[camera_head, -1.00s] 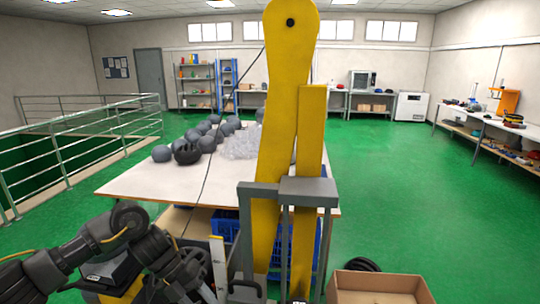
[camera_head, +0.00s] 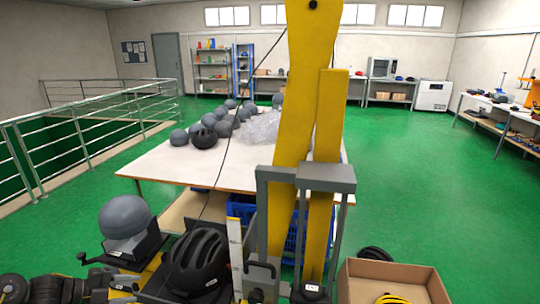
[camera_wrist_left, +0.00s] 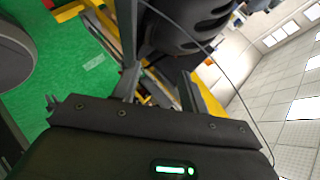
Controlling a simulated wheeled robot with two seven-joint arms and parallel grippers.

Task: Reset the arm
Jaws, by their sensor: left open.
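The drop tower's tall yellow arm (camera_head: 300,90) stands upright in the head view, with a second yellow bar (camera_head: 328,140) beside it and a grey frame (camera_head: 335,176) around their lower part. A black vented helmet (camera_head: 200,262) sits at the tower's foot; it also shows at the top of the left wrist view (camera_wrist_left: 185,22). A grey head form (camera_head: 125,217) rests on a black mount left of it. My left gripper (camera_wrist_left: 158,82) is open with nothing between its fingers, close below the helmet. In the head view it is low at left, partly hidden. My right gripper is not in view.
A table (camera_head: 150,165) behind the tower carries several grey head forms, a black helmet (camera_head: 204,139) and clear wrap. A cardboard box (camera_head: 395,266) stands at the lower right. Green floor is free at right; a railing (camera_head: 90,130) runs along the left.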

